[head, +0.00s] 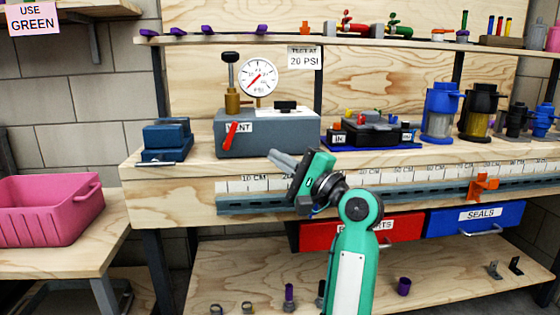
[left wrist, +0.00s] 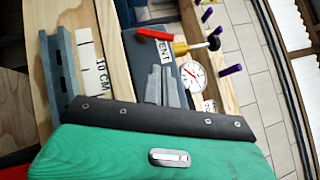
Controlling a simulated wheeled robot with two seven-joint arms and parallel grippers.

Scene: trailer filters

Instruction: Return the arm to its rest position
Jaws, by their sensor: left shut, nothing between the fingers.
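My left gripper (head: 283,160) is in front of the bench's front edge in the head view, on a green arm that comes up from below. Its grey fingers are together and hold nothing. They point up and left toward the grey vent box (head: 268,142) with the red lever, apart from it as far as I can tell. In the left wrist view the shut fingers (left wrist: 162,85) show in front of the same box. My right gripper is in neither view.
The workbench (head: 150,205) carries a pressure gauge (head: 258,77), a blue block (head: 166,141), a black unit on a blue base (head: 370,132) and blue and black canisters (head: 441,112). A pink bin (head: 48,212) stands left. Red (head: 345,232) and blue drawers (head: 476,219) hang below.

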